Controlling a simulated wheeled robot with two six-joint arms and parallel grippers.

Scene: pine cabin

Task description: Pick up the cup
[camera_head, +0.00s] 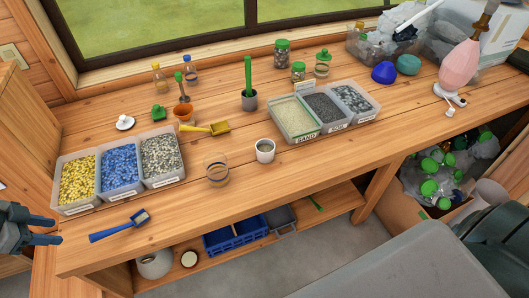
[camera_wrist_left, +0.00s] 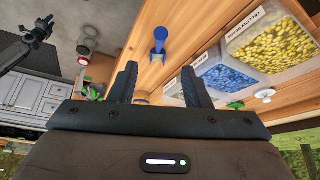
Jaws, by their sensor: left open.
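A small light grey cup (camera_head: 265,151) stands upright near the middle of the wooden workbench, with greyish contents or a grey inside. My left gripper (camera_head: 58,231) is at the far left of the head view, near the bench's front left corner and far from the cup. It is open; in the left wrist view its fingers (camera_wrist_left: 158,72) are apart with nothing held between them. I cannot make out the cup for sure in the wrist view.
Bins of yellow, blue and grey gravel (camera_head: 120,170) stand at the left. Sand and gravel trays (camera_head: 297,119) stand right of the cup. Bare bench lies before the cup.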

